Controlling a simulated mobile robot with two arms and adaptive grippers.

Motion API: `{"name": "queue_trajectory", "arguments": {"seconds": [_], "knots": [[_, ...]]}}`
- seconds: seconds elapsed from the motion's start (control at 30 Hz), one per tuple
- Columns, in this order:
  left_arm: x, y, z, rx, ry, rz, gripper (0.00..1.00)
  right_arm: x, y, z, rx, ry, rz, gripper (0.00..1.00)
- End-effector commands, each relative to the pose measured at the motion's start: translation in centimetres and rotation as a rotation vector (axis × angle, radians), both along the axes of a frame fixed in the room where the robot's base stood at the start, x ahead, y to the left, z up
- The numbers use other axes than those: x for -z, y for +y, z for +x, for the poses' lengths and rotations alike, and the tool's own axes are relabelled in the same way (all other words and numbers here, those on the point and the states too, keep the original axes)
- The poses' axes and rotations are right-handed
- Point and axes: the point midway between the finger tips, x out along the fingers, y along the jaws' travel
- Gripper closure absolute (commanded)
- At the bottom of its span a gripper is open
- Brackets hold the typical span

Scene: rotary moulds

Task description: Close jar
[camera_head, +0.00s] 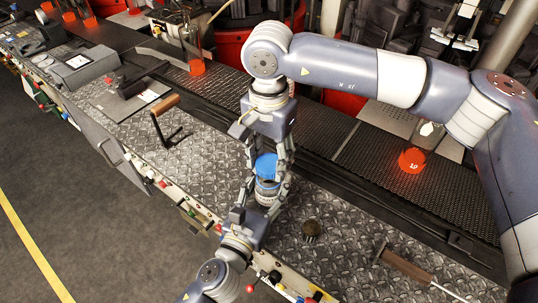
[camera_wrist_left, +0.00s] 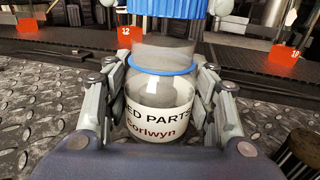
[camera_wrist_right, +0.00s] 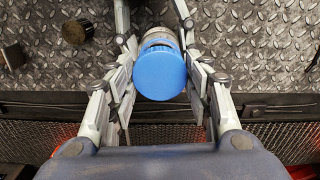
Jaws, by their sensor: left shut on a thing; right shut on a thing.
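A clear glass jar with a white label stands upright in the left wrist view (camera_wrist_left: 160,105), with a blue ring at its neck. My left gripper (camera_head: 267,190) is shut around the jar's body. A blue lid (camera_head: 265,166) is held by my right gripper (camera_head: 268,158), which comes down from above and is shut on it. The lid's lower edge shows at the top of the left wrist view (camera_wrist_left: 166,7), above the jar mouth with a small gap. In the right wrist view the lid (camera_wrist_right: 160,73) covers most of the jar.
The jar is above a diamond-plate bench (camera_head: 215,130). A dark round brush-like piece (camera_head: 311,229) lies right of the jar, and a wooden-handled tool (camera_head: 408,265) farther right.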

Motion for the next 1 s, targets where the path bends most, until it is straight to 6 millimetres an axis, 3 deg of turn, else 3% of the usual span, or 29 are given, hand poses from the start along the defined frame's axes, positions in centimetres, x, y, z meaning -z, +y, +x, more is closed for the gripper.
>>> {"name": "queue_trajectory", "arguments": {"seconds": [0.5, 1.0], "knots": [[0.0, 0.0, 0.0, 0.000, 0.000, 0.000, 0.91, 1.7, 0.0, 0.0, 0.000, 0.000, 0.000, 0.61], [0.0, 0.0, 0.0, 0.000, 0.000, 0.000, 0.91, 1.8, 0.0, 0.0, 0.000, 0.000, 0.000, 0.61]]}}
